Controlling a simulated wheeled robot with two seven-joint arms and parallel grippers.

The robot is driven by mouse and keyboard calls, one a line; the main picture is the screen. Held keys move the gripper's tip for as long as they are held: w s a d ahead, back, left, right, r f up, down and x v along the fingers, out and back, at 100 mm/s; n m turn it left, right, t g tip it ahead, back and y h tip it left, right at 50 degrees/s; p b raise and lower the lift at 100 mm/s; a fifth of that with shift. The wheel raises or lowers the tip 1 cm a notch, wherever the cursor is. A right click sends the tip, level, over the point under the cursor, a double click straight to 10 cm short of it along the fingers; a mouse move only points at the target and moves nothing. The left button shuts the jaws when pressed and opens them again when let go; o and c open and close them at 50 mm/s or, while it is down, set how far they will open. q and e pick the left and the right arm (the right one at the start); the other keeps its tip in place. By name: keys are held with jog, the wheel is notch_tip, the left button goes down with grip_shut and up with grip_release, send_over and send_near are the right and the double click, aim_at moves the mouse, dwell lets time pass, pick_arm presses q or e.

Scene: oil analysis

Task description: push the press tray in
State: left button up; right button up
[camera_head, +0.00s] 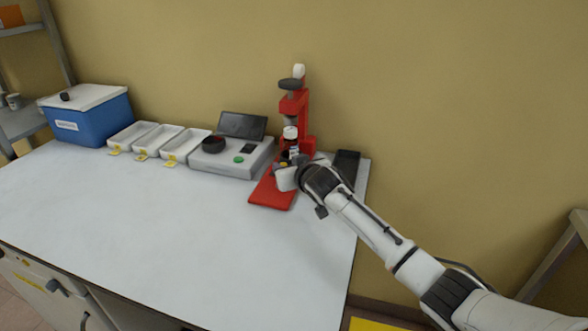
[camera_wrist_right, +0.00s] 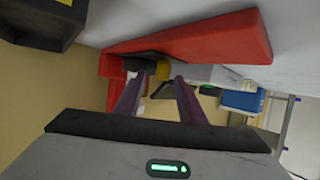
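The red press (camera_head: 293,108) stands at the back right of the table, with a long flat red base (camera_head: 272,193) reaching forward. A white-capped container (camera_head: 290,132) sits in its frame. My right gripper (camera_head: 287,172) is low at the front of the press, over the base. In the right wrist view its two fingers (camera_wrist_right: 158,85) are apart and point at a small yellow piece (camera_wrist_right: 163,70) and a dark part beside the red base (camera_wrist_right: 205,42). I cannot clearly make out the tray or whether the fingers touch it. My left gripper is out of view.
A grey instrument (camera_head: 232,158) with a dark screen stands left of the press. Several white trays and a blue box (camera_head: 88,118) are further left. A dark flat item (camera_head: 347,163) lies behind my right wrist. The front of the table (camera_head: 150,225) is clear.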

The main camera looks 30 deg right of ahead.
jog(key=v, duration=0.9)
dwell(0.3)
